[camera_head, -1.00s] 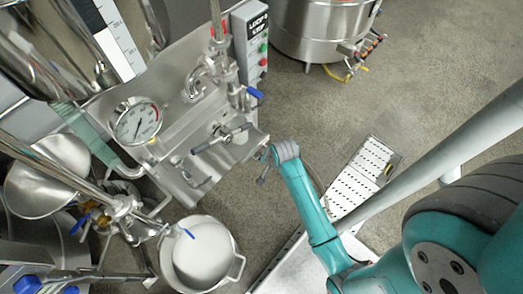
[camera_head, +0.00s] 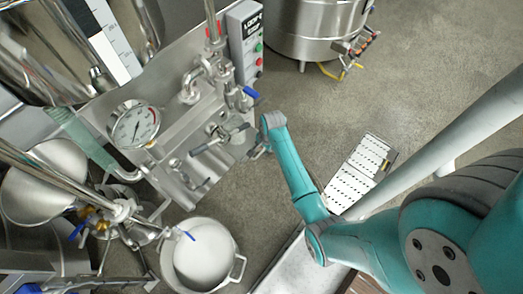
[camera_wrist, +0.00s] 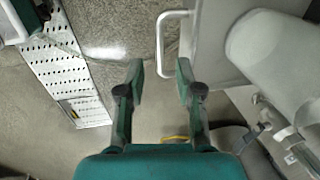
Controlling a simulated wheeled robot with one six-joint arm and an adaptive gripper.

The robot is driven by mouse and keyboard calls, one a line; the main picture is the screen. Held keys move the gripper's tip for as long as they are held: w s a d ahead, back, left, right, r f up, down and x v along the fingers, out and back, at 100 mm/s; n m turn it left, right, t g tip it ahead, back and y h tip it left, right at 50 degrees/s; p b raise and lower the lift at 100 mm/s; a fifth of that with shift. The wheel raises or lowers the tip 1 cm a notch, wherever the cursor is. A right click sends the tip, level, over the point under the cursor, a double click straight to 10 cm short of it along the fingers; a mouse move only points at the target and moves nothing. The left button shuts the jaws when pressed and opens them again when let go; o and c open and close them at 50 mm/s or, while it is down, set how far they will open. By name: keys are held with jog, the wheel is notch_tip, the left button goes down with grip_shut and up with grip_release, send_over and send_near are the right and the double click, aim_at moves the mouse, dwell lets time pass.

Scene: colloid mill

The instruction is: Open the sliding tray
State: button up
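My gripper (camera_wrist: 160,70) is open and empty, its two green fingers apart in the wrist view. A pale D-shaped handle (camera_wrist: 159,42) stands just beyond the fingertips, roughly in line with the gap and apart from them. It joins the left edge of a flat metal part (camera_wrist: 212,30), which may be the sliding tray; I cannot tell for sure. In the head view my gripper (camera_head: 258,150) is beside the right edge of the steel mill's panel (camera_head: 190,165), largely hidden by my arm. The handle does not show clearly there.
A T-handled fitting (camera_head: 218,138) and gauge (camera_head: 133,124) are on the mill. A pot (camera_head: 237,265) is below. A perforated plate (camera_head: 358,175) lies right of my arm, also in the wrist view (camera_wrist: 60,65). A grey cylinder (camera_wrist: 275,50) is at right. Floor between is clear.

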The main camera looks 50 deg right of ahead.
aim_at(261, 152)
jog(key=shift+w+f, duration=0.15)
jog(key=shift+f, duration=0.65)
jog(key=shift+w+f, duration=0.15)
jog(key=shift+f, duration=0.65)
grip_shut()
